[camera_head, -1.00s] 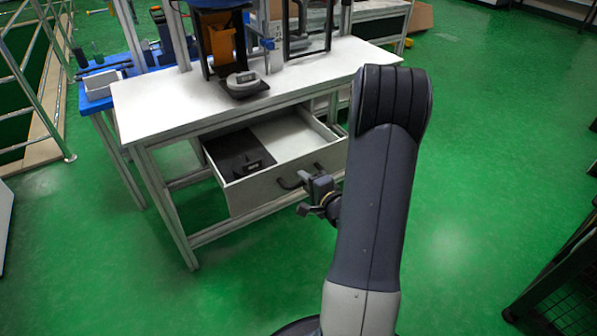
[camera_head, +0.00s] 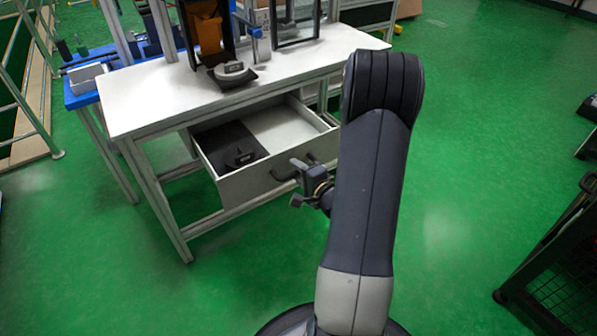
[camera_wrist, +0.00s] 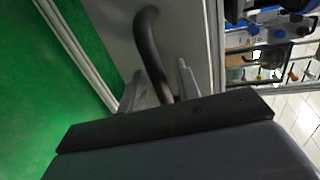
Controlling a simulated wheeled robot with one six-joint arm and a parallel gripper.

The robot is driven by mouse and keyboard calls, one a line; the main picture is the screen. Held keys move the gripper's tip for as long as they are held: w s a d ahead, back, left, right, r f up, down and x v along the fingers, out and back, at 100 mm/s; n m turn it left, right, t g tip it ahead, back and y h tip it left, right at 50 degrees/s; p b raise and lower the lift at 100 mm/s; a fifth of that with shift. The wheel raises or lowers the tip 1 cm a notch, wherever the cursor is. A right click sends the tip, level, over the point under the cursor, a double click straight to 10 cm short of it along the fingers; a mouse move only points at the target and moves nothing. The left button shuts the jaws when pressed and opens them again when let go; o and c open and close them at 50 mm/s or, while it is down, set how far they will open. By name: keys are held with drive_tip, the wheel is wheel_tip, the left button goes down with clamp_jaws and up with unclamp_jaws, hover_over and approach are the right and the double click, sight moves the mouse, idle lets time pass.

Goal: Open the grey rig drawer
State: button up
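The grey rig drawer (camera_head: 262,180) is pulled out beneath the white workbench, its interior showing. A dark insert with a small black block (camera_head: 240,158) lies in its left part; the right part looks bare. The dark curved handle (camera_head: 286,174) is on the drawer front; it also shows in the wrist view (camera_wrist: 149,45). My gripper (camera_head: 306,162) is at the handle's right part. In the wrist view my gripper's fingers (camera_wrist: 160,82) stand apart on either side of the handle bar, with a gap visible at the right finger. My arm hides the drawer's right end.
The white workbench (camera_head: 150,98) carries a rig with an orange part (camera_head: 208,35) and a grey piece on a black plate (camera_head: 232,73). A blue table (camera_head: 80,98) stands at left. A black mesh rack (camera_head: 560,270) stands at lower right. Green floor is open around my arm.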

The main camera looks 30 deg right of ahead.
drive_tip(key=p+v, duration=0.2)
drive_tip(key=v, duration=0.8)
drive_tip(key=shift+s, duration=0.4)
drive_tip(key=b+x, duration=0.2)
drive_tip(key=x, duration=0.8)
drive_tip(key=shift+w, duration=0.65)
